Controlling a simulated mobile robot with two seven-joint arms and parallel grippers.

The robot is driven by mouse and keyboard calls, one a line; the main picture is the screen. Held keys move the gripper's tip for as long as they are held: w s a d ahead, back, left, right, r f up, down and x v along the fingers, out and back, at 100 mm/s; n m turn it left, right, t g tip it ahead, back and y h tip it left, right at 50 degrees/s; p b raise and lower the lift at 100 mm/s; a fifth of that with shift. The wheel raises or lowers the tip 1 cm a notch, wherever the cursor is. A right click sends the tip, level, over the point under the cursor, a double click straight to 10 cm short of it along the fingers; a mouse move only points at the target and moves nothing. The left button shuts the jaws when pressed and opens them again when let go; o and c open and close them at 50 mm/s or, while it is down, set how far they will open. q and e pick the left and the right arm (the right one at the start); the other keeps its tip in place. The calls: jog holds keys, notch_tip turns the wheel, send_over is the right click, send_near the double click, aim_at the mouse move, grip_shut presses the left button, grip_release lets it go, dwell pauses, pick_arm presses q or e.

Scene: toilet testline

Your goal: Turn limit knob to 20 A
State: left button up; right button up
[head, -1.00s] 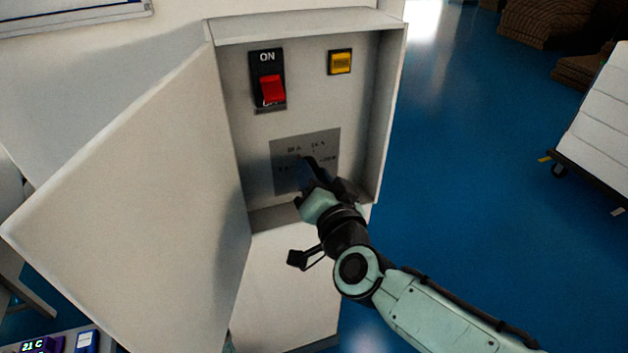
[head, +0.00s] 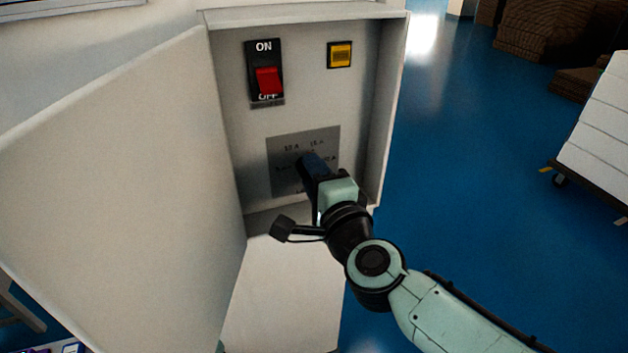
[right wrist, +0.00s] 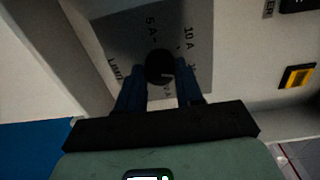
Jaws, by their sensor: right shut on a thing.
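The limit knob (right wrist: 159,66) is a round black knob on a grey label plate (right wrist: 112,35). In the right wrist view it sits between the two dark blue fingers of my right gripper (right wrist: 160,84), which is shut on it. A small pale mark shows on the knob's lower right; I cannot tell which value it points at. Labels 5 A and 10 A are legible there, others partly covered. In the head view the grey plate (head: 282,148) is inside the open cabinet, and my right gripper (head: 307,162) hides the knob. My left gripper is not in view.
Above the plate are a red ON/OFF switch (head: 268,80) and a yellow square button (head: 340,55). The cabinet door (head: 120,190) stands open at the left; the cabinet's right wall (head: 388,110) is close to my gripper.

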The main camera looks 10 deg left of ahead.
jog(key=m+b, duration=0.1)
jog(key=m, duration=0.3)
jog(key=shift+f+m+b, duration=0.1)
jog(key=shift+m+b, duration=0.2)
jog(key=shift+b, duration=0.1)
jog(key=m+b, duration=0.1)
jog(key=m, duration=0.2)
jog(key=shift+m+b, duration=0.3)
jog(key=m+b, duration=0.2)
jog(key=m, duration=0.3)
jog(key=shift+y, duration=0.3)
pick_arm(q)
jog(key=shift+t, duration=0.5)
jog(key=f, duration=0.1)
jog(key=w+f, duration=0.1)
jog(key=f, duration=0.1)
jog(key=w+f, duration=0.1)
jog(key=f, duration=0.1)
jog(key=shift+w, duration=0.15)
pick_arm(e)
jog(key=shift+m, duration=0.4)
pick_arm(q)
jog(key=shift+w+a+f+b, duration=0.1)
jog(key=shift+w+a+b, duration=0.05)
jog(key=shift+b, duration=0.15)
pick_arm(e)
jog(key=shift+m, duration=0.3)
jog(key=o, duration=1)
